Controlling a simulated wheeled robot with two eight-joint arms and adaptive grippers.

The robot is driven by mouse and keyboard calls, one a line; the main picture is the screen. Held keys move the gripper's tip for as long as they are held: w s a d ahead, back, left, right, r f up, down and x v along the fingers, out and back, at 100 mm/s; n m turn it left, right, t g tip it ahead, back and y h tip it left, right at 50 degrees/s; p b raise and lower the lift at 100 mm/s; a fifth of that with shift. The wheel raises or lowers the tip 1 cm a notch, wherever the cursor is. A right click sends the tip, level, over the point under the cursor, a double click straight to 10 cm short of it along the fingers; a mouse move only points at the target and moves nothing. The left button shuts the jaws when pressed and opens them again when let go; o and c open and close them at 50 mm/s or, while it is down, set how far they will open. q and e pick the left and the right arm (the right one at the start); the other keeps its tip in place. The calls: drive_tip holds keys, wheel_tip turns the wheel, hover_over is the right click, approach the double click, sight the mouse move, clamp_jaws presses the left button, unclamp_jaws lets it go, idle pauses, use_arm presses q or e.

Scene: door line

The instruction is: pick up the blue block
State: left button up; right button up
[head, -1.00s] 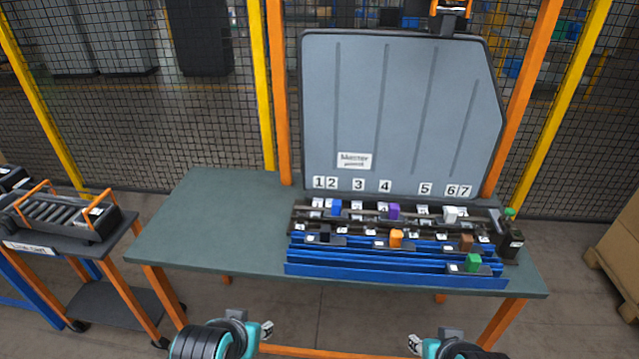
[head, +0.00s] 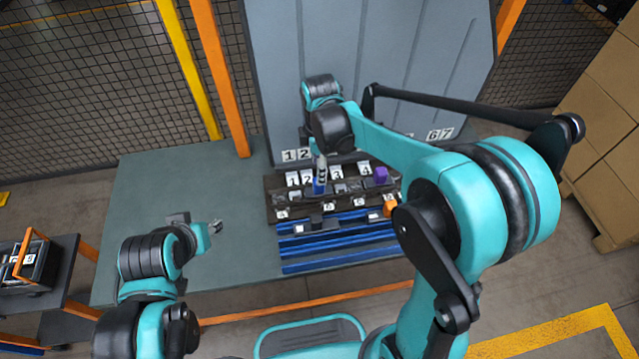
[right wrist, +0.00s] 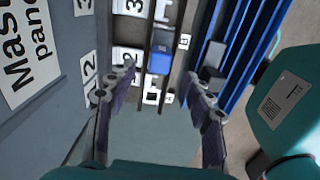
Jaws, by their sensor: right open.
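A purple block (head: 381,175) and an orange block (head: 391,207) sit in the rack to the right. My right arm hides the rack's right part. The upright grey panel (head: 290,100) stands close behind. The green table (head: 150,200) is clear at left.

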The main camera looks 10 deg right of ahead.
sight(319, 190)
drive_tip(key=shift+w+a+f, duration=0.1)
drive_tip(key=shift+w+f, duration=0.05)
drive_tip(key=shift+f, duration=0.2)
wheel_tip(319, 190, down, 2)
drive_tip(key=shift+f+b, duration=0.1)
drive_tip(key=shift+b, duration=0.4)
wheel_tip(319, 190, down, 5)
drive_tip(key=shift+f+b, duration=0.2)
drive_tip(key=shift+b, duration=1.05)
drive_tip(key=shift+r, duration=0.1)
clamp_jaws()
